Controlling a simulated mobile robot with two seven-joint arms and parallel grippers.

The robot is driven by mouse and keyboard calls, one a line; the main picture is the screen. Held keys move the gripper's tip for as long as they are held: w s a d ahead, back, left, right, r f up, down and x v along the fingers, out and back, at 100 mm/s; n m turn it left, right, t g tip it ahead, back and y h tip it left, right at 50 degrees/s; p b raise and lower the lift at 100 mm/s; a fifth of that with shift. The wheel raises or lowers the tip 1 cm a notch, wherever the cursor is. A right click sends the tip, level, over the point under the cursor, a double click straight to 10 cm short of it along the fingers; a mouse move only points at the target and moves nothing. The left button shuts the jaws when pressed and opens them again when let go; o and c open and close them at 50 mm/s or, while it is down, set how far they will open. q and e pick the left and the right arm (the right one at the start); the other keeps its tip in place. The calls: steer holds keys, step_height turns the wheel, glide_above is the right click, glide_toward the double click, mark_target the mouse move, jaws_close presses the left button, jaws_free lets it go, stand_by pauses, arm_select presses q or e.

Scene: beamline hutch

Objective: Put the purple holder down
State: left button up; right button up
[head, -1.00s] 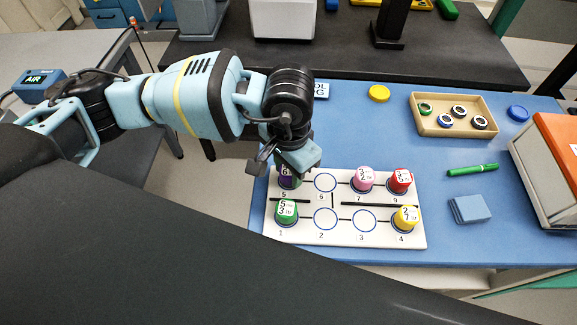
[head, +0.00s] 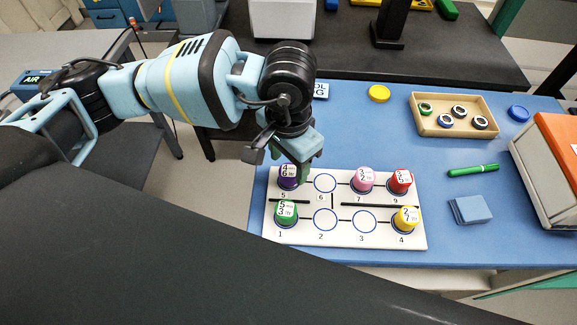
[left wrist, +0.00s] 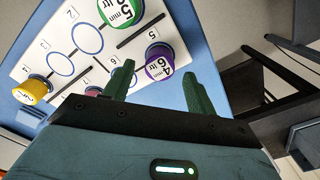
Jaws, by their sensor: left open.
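The purple holder (head: 288,178) stands upright on the white board (head: 345,240), at the spot marked 5 in the back left corner. It also shows in the left wrist view (left wrist: 159,66), just past and between my spread fingers. My left gripper (head: 303,174) is open and empty, a little above and beside the purple holder in the head view. The green holder (head: 286,212) stands at spot 1, in front of the purple one. The pink holder (head: 363,178), red holder (head: 400,180) and yellow holder (head: 406,218) stand on the right half. My right gripper is out of view.
Spots 2, 3 and 6 on the board are empty. A tan tray (head: 430,127) with several ringed pieces lies behind on the blue table (head: 365,135). A green marker (head: 473,170), blue pad (head: 470,209) and orange-topped box (head: 556,150) are to the right.

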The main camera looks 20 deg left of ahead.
mark_target(288, 170)
arm_select(q)
step_height(288, 170, up, 9)
steer(key=shift+b, duration=0.3)
